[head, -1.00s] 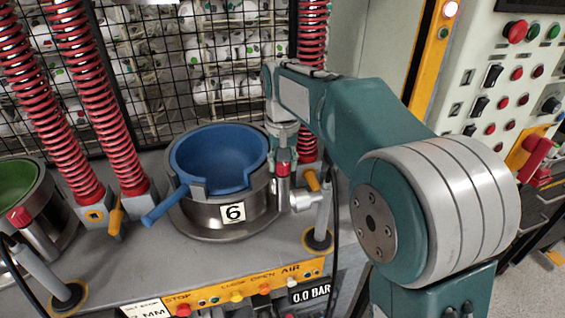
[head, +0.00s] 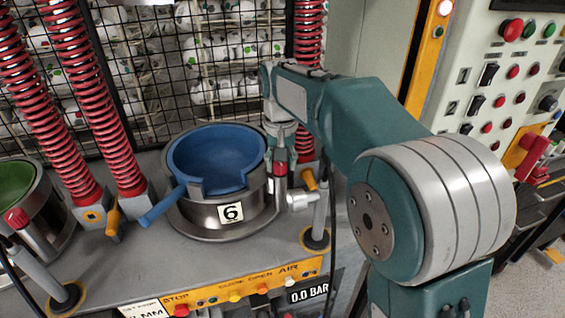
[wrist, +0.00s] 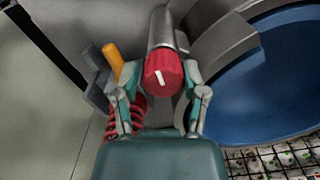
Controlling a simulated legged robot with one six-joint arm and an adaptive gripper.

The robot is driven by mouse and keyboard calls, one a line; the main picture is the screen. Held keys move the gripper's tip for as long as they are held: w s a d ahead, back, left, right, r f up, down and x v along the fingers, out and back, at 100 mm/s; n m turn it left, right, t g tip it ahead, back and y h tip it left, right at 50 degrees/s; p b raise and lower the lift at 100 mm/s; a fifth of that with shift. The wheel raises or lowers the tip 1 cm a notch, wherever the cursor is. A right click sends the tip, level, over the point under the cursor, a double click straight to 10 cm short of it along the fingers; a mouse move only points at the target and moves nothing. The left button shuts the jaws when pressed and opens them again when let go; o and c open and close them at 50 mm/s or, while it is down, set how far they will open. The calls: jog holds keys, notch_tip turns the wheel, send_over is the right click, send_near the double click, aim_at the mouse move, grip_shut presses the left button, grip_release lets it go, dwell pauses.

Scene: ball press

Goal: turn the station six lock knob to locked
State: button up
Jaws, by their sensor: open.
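The station six lock knob is a red cap with a white mark (wrist: 163,70) on a grey cylinder. In the head view the red knob (head: 280,168) stands at the right side of the station six pot (head: 231,214), below my wrist. In the wrist view my gripper (wrist: 160,88) is open, with one finger on each side of the knob. Contact between fingers and knob cannot be told. The white mark is tilted slightly off the line between wrist and cylinder. In the head view the fingers are too small to make out.
A blue bowl (head: 222,165) with a blue handle (head: 162,207) sits in the pot. Red springs (head: 103,110) stand left of it. An orange lever (wrist: 113,58) and a red spring lie close to my left finger. A control panel (head: 510,80) stands at the right.

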jog(key=shift+w+a+r, duration=0.15)
jog(key=shift+a+r, duration=0.05)
jog(key=shift+r, duration=0.05)
